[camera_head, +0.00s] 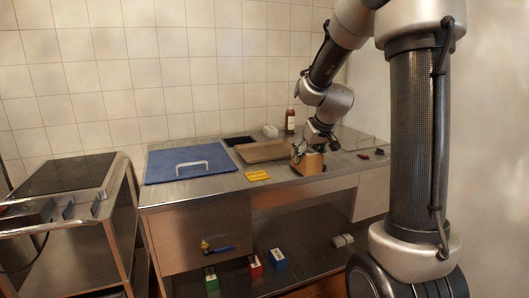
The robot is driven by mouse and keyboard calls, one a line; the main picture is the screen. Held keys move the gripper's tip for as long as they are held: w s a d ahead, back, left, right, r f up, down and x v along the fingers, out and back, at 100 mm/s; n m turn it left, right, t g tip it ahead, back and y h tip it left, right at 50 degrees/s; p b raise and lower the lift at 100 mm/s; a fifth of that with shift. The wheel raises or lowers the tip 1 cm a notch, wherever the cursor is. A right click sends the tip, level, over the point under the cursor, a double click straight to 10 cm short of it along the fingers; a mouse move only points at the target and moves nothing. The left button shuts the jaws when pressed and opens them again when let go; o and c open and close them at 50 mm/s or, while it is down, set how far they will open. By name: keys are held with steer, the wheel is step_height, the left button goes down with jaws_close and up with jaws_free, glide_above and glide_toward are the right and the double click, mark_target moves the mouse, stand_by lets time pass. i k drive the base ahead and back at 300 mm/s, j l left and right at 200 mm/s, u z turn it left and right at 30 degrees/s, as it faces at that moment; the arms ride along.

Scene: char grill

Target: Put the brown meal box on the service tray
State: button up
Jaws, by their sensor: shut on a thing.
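The brown meal box (312,167) is at the front right of the steel counter. My gripper (309,150) is over it from above, shut on its upper part. I cannot tell whether the box's base touches the counter. A flat brown tray (263,151), which looks like the service tray, lies just left of and behind the box, with its visible surface empty. The gripper hides part of the box's top.
A blue panel with a metal handle (192,165) covers the counter's left. A yellow card (257,176) lies at the front edge. A brown bottle (290,121) and white containers (270,131) stand behind. Small coloured boxes (255,265) are on the lower shelf.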

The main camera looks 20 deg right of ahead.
mark_target(267, 152)
steer(key=i, duration=1.3)
